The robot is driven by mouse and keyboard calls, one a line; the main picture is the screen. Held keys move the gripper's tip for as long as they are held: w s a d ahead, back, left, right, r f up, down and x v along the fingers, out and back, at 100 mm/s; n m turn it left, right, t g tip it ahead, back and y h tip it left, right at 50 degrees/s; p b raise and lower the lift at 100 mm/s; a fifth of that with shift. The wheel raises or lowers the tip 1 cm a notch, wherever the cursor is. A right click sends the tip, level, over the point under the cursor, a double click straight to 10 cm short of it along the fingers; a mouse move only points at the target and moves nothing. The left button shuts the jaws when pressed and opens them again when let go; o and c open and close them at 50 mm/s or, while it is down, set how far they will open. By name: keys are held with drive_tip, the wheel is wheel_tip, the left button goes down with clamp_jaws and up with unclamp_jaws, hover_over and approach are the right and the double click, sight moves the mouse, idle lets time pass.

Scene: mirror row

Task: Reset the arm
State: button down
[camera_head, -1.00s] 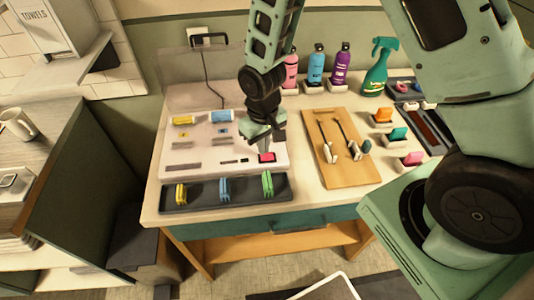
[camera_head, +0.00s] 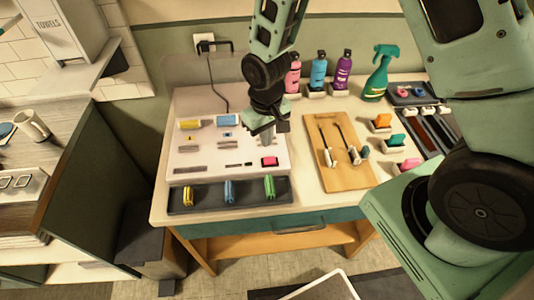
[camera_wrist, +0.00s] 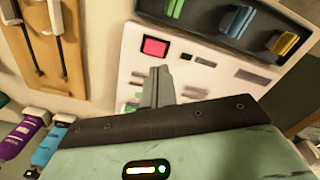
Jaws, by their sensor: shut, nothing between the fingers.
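My gripper (camera_head: 268,136) is shut and empty, pointing down above the right part of a pale panel (camera_head: 215,160) on the table. In the wrist view its closed fingers (camera_wrist: 158,85) stand over the panel, apart from a pink-red block (camera_wrist: 154,47). That block also shows in the head view (camera_head: 269,161), lying on the panel just below the fingers. My arm reaches down from the top of the head view.
A dark tray (camera_head: 208,201) with yellow, blue and green pieces lies in front of the panel. A wooden board (camera_head: 345,176) with two long tools is to the right. Bottles (camera_head: 318,70) and a green spray bottle (camera_head: 378,75) stand behind. A mug (camera_head: 32,124) is at left.

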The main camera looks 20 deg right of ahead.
drive_tip(key=s+a+r+n+b, duration=0.2)
drive_tip(key=s+a+r, duration=0.1)
drive_tip(key=s+r, duration=0.4)
drive_tip(key=s+a+r+n+b, duration=0.3)
drive_tip(key=s+r, duration=0.4)
drive_tip(key=s, duration=0.6)
drive_tip(key=shift+a+y, duration=0.15)
drive_tip(key=shift+y, duration=0.15)
